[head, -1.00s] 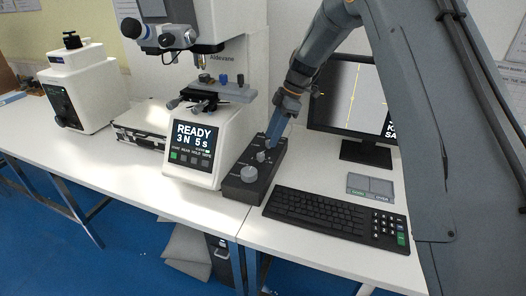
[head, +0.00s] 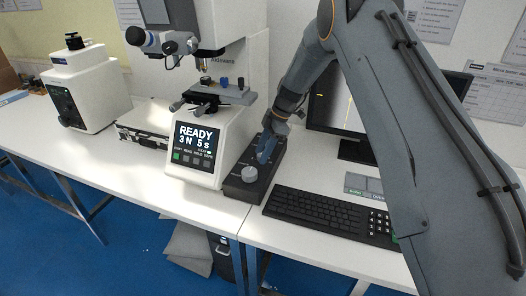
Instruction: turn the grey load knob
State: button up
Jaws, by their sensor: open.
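The grey load knob (head: 249,174) is a round, light grey dial on the near end of a dark control box (head: 236,189). My gripper (head: 262,160) points down over the same box, just beyond the knob and slightly to its right. A small gap seems to lie between the fingertips and the knob; whether they touch anything on the box I cannot tell. The gripper is open, with no object seen between its fingers. It hides the middle of the box.
A hardness tester (head: 195,152), its screen reading "READY 3 N 5 s", stands left of the box. A black keyboard (head: 318,210) lies to the right, before a monitor (head: 330,113). Another white machine (head: 88,88) stands far left. The table's front strip is clear.

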grip_shut()
jog(key=shift+m+b, duration=0.3)
jog(key=shift+m, duration=0.1)
jog(key=m+t+b, duration=0.1)
jog(key=m, duration=0.1)
jog(key=m+t+b, duration=0.1)
jog(key=shift+s+f+m, duration=0.1)
jog(key=shift+s+m, duration=0.1)
jog(key=shift+m, duration=0.2)
jog(key=m+b, duration=0.1)
jog(key=m, duration=0.1)
jog(key=m+t+b, duration=0.1)
jog(key=m, duration=0.1)
jog(key=shift+s+a+m+t+h+b, duration=0.1)
jog(key=shift+s+m+t+h+b, duration=0.05)
jog(key=shift+m+t+h+b, duration=0.2)
jog(key=m, duration=0.2)
jog(key=m+t+h+p, duration=0.1)
jog(key=shift+s+a+r, duration=0.1)
jog(key=shift+s+r, duration=0.05)
jog(key=shift+r, duration=0.1)
jog(key=m+p, duration=0.2)
jog(key=p, duration=0.1)
jog(key=shift+m+h, duration=0.25)
jog(key=shift+m+t+p, duration=0.25)
jog(key=shift+m+p, duration=0.25)
jog(key=shift+p, duration=0.3)
jog(key=shift+f, duration=0.15)
